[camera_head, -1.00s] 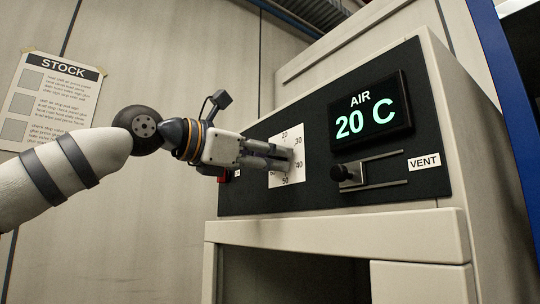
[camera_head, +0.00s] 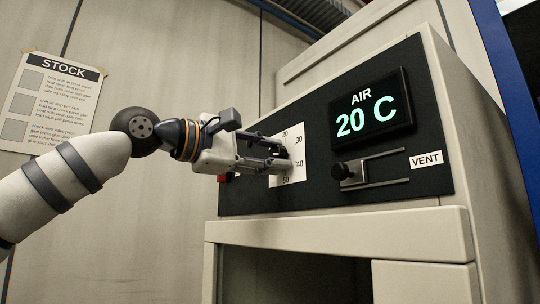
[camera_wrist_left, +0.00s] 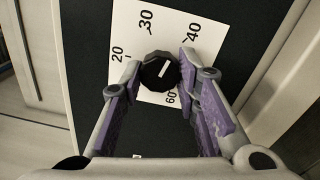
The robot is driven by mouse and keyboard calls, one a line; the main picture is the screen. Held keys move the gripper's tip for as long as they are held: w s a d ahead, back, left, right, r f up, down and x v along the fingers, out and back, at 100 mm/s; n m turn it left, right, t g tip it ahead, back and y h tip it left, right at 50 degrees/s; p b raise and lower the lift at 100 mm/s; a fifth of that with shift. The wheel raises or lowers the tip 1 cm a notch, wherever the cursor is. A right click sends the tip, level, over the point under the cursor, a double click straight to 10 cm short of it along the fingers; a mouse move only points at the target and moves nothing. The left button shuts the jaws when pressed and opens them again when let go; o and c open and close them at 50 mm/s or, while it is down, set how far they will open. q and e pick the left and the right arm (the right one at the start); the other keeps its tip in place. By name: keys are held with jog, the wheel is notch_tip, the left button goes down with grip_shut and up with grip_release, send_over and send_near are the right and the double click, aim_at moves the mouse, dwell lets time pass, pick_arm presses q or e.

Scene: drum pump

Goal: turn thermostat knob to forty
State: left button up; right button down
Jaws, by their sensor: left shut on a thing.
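The thermostat knob (camera_wrist_left: 158,72) is round and black, on a white dial plate (camera_wrist_left: 138,45) with numbers around it. In the left wrist view its white pointer line slants up and right, roughly toward the 40. My left gripper (camera_head: 287,158) reaches the dial from the left, and its fingers (camera_wrist_left: 152,88) are shut on the knob. In the head view the fingers mostly hide the knob. The air display (camera_head: 371,108) reads 20 C. My right gripper is not in view.
A beige ledge (camera_head: 340,232) juts out below the panel. A stock sheet (camera_head: 52,103) hangs on the wall at the left.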

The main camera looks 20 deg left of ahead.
pick_arm(q)
jog(key=shift+m, duration=1.6)
jog(key=o, duration=1.2)
jog(key=shift+s+a, duration=0.1)
jog(key=v, duration=1.1)
jog(key=shift+s+a, duration=0.25)
jog(key=shift+s, duration=0.1)
